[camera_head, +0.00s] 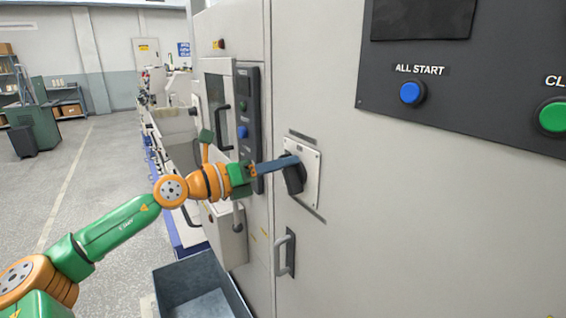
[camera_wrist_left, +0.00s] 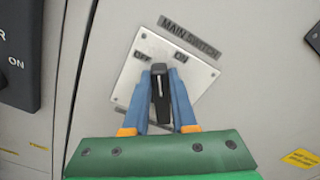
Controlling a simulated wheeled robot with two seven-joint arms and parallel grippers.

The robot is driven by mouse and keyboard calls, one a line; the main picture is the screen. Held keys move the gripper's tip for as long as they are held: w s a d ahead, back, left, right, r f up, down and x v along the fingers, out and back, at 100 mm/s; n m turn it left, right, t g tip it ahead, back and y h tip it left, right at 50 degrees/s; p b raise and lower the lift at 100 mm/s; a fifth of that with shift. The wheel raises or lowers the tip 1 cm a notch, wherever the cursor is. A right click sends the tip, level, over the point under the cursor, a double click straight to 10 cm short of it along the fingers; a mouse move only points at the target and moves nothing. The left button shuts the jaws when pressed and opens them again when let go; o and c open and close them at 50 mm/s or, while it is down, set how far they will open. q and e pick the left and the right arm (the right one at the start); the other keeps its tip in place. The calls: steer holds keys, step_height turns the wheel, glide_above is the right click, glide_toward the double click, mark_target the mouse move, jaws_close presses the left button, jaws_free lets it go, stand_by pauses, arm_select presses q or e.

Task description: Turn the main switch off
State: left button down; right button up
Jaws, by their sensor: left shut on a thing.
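The main switch is a black rotary handle (camera_head: 295,179) on a pale plate (camera_head: 313,172) on the grey cabinet front. In the left wrist view the handle (camera_wrist_left: 160,92) stands between the two blue fingers, under the "MAIN SWITCH" label (camera_wrist_left: 190,37). The plate (camera_wrist_left: 127,88) looks tilted there, with "OFF" left of the handle's top and "ON" right of it. The handle's tip shows between the two words. My left gripper (camera_head: 288,162) is shut on the handle, which it partly hides in the head view. My right gripper is out of view.
A cabinet door handle (camera_head: 285,255) lies below the switch. A dark control panel with a blue "ALL START" button (camera_head: 410,93) is at the upper right. A narrow black button panel (camera_head: 244,125) is left of the switch. A grey-blue bin (camera_head: 200,285) stands below my arm.

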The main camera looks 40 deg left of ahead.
arm_select(q)
steer(key=n, duration=0.5)
steer(key=shift+w+a+f+n, duration=0.15)
steer(key=shift+a+f+n, duration=0.15)
steer(key=shift+a+f, duration=0.1)
steer(key=n, duration=0.2)
steer(key=f+n, duration=0.1)
steer(key=n, duration=0.2)
steer(key=shift+a+n+p, duration=0.15)
steer(key=shift+n+p, duration=0.15)
steer(key=shift+p, duration=0.1)
steer(key=c, duration=0.7)
jaws_free()
steer(key=shift+w+f, duration=0.1)
steer(key=shift+w, duration=0.05)
steer(key=b+v, duration=0.7)
steer(key=b, duration=0.4)
steer(key=shift+b, duration=0.3)
